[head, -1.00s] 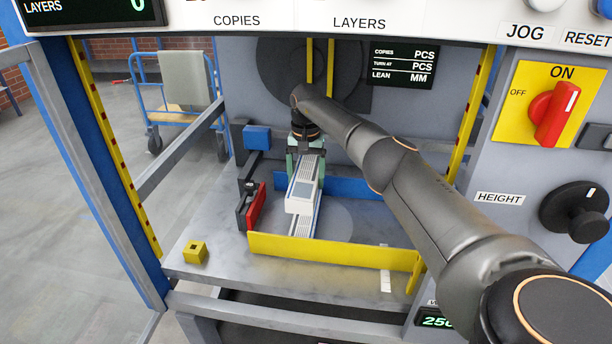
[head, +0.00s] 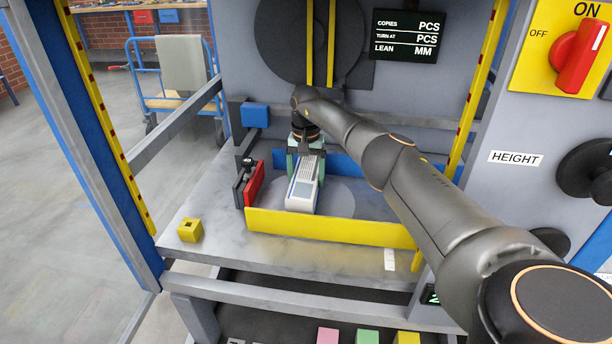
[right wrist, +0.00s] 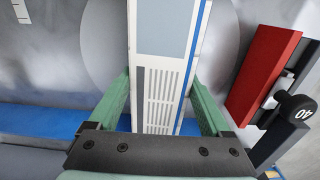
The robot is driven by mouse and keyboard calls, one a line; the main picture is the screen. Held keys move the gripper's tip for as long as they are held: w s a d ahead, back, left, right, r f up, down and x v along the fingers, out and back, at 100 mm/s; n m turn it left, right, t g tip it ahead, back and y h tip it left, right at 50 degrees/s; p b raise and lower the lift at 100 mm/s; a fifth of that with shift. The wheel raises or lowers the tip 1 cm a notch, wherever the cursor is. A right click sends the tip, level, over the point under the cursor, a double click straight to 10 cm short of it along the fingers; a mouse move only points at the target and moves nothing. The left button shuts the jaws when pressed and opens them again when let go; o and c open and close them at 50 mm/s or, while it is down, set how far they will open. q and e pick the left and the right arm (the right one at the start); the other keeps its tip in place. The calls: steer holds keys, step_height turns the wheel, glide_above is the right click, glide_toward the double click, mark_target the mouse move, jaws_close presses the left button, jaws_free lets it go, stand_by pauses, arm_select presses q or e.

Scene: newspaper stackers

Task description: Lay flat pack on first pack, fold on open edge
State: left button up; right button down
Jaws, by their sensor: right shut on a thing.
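A white newspaper pack with a grey picture block, text columns and a blue edge line (head: 302,190) is between the green fingers of my right gripper (head: 306,164). My left gripper is out of view.
A yellow rail (head: 330,227) stands in front of the pack, a blue rail (head: 345,168) behind. A red plate (head: 254,184) stands close on the left, also in the right wrist view (right wrist: 262,75). A yellow block (head: 190,230) sits at the table's front left.

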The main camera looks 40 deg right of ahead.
steer(key=shift+f+b, duration=0.4)
steer(key=shift+b, duration=0.05)
stand_by(0.3)
jaws_free()
steer(key=shift+r, duration=0.1)
